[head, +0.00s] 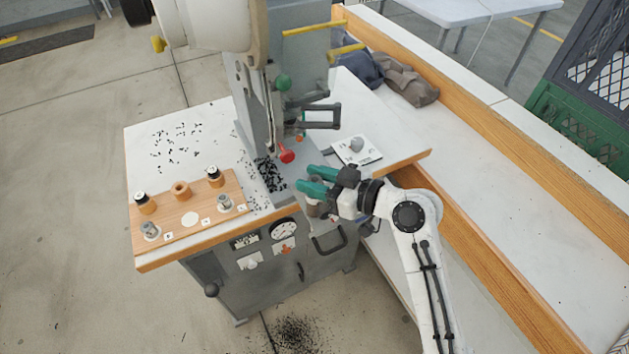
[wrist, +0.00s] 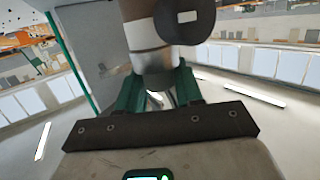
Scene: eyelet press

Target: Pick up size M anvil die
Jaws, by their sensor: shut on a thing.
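My gripper (head: 314,187), with teal fingers, is shut at the front right of the press bench. In the wrist view my gripper (wrist: 157,92) closes from both sides on a cylinder with brown and silver bands, the size M anvil die (wrist: 152,62). A dark round part with a grey patch shows at its top. In the head view the die (head: 313,208) is partly hidden by the fingers. On the wooden die board (head: 165,213) a bare white circle (head: 190,219) lies between two silver dies, left (head: 150,230) and right (head: 225,203).
The board also holds two black-topped cylinders (head: 144,203) and a wooden ring (head: 181,190). The press (head: 262,110), with a red knob (head: 287,156), stands behind my gripper. A white plate with a grey lump (head: 357,148) lies to the right. Black bits litter the bench.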

